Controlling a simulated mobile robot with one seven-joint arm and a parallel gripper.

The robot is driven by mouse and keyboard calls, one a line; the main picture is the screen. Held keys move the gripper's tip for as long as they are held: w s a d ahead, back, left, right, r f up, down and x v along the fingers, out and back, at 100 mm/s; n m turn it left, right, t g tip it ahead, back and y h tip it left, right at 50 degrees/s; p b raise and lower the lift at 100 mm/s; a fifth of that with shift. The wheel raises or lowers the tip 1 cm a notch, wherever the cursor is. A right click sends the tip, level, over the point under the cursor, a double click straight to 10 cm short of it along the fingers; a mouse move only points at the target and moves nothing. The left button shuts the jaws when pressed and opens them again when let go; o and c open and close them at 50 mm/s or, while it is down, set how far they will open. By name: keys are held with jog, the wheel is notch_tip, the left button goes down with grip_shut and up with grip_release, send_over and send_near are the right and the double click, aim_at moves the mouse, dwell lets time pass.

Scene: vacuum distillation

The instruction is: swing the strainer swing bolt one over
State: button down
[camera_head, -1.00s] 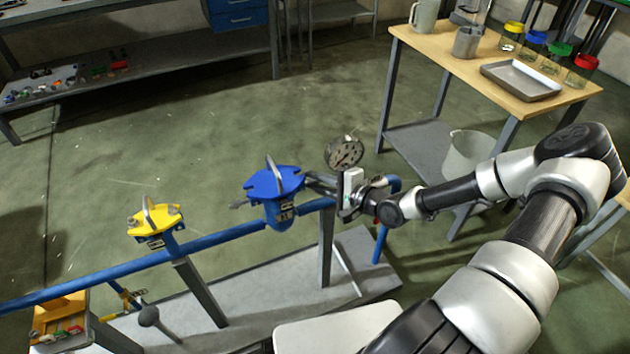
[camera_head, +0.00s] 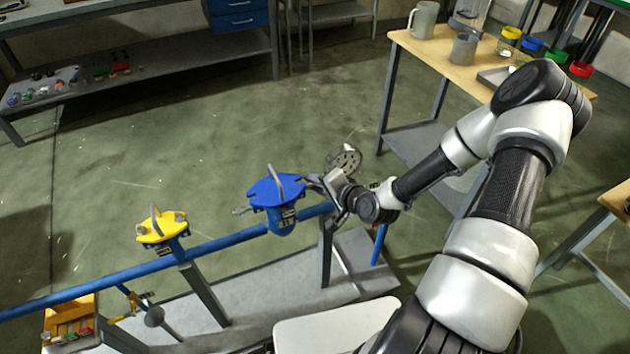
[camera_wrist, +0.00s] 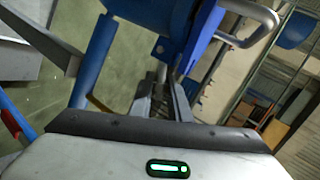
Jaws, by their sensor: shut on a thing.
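The blue strainer (camera_head: 283,214) stands on the blue pipe, under a blue lid (camera_head: 268,190) with a grey arched handle. A grey swing bolt (camera_head: 242,210) sticks out at the lid's left side. My gripper (camera_head: 318,184) is at the lid's right side, shut on the other swing bolt, which is mostly hidden in the head view. In the wrist view the fingers (camera_wrist: 165,104) close around a thin grey rod (camera_wrist: 161,74) beside the blue body and lid (camera_wrist: 204,40). Which bolt is number one cannot be told.
A round gauge (camera_head: 345,160) stands just behind my gripper. A yellow-lidded fitting (camera_head: 160,230) is further left on the blue pipe (camera_head: 100,276). A wooden table (camera_head: 410,44) with vessels stands at the back right. The floor behind the pipe is clear.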

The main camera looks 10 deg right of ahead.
jog(key=shift+a+r+n+h, duration=0.25)
jog(key=shift+r+n+h, duration=0.35)
jog(key=shift+n+h, duration=0.35)
jog(key=shift+s, duration=0.1)
jog(key=c, duration=1.9)
grip_release()
